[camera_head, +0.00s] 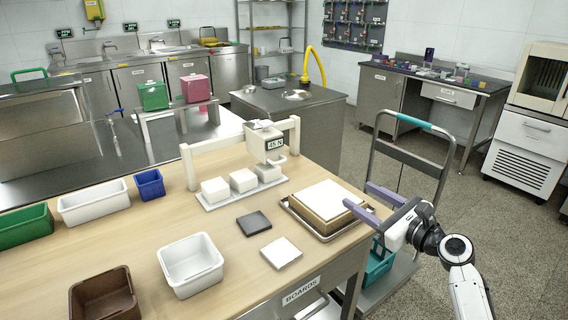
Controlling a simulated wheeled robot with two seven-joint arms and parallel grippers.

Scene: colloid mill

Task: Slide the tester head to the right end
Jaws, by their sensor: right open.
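The tester head (263,140) is a cream block with a small display. It hangs on the white rail (215,145) of a small gantry on the wooden table. It sits near the rail's right post (295,136), with much more bare rail on its left side. Under the rail, white blocks (243,181) stand in a row on a pale tray; the right one is below the head. My right gripper (357,198) is open, its purple fingers pointing left by the table's right edge, well to the right of and nearer than the head. My left gripper is not in view.
A framed board stack (325,203) on a metal tray lies between my right gripper and the gantry. A dark tile (253,223), a white tile (281,252) and a white bin (190,264) are in front. A cart with a teal handle (415,124) stands at right.

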